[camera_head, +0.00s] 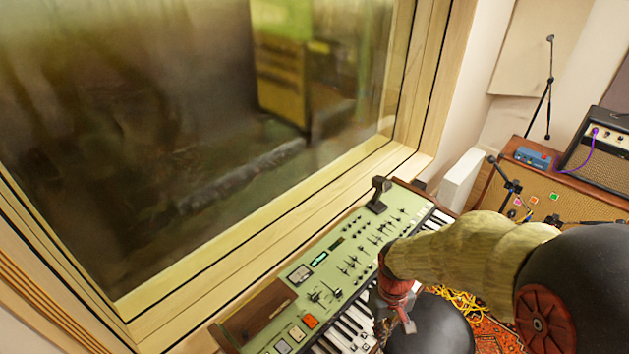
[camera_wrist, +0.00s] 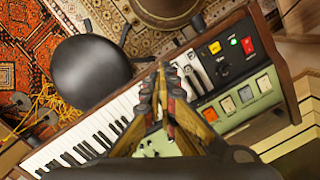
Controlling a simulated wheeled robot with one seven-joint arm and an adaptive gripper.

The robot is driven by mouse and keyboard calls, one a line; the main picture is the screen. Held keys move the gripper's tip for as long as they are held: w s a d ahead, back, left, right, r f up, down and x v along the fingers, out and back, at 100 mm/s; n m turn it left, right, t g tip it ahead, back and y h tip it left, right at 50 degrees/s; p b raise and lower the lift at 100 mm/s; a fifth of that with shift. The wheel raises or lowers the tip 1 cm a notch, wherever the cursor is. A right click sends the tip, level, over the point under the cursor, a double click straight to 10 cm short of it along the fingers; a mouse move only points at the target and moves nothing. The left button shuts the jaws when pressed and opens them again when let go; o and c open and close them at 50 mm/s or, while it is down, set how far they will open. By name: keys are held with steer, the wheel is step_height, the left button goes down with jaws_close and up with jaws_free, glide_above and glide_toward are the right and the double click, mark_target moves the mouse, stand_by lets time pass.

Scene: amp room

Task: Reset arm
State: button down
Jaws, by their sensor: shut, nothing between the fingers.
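My gripper (camera_wrist: 165,70) is shut and empty in the wrist view, its fingers together over the keyboard synthesizer. In the head view my gripper (camera_head: 408,325) points down above the synthesizer's keys, beside a round black stool seat. My arm reaches in from the right edge. The synthesizer (camera_head: 345,255) has a pale green panel with sliders and coloured buttons; it also shows in the wrist view (camera_wrist: 225,105). I cannot tell the exact gap between the fingertips and the keys. No object is held.
The black stool (camera_wrist: 90,72) stands before the keys, near yellow cables (camera_wrist: 45,105) on a patterned rug (camera_wrist: 30,65). A large window (camera_head: 200,130) is behind the synthesizer. An amplifier (camera_head: 600,150) and a microphone stand (camera_head: 545,90) are at the right.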

steer(key=s+d+r+m+t+b, duration=0.1)
steer(key=s+r+t, duration=0.2)
steer(key=r, duration=0.9)
steer(key=s+d+r+m+t+b, duration=0.1)
steer(key=s+r+t, duration=0.3)
steer(key=r, duration=0.8)
steer(key=shift+s+m, duration=0.3)
steer(key=shift+m, duration=0.2)
steer(key=shift+d, duration=0.1)
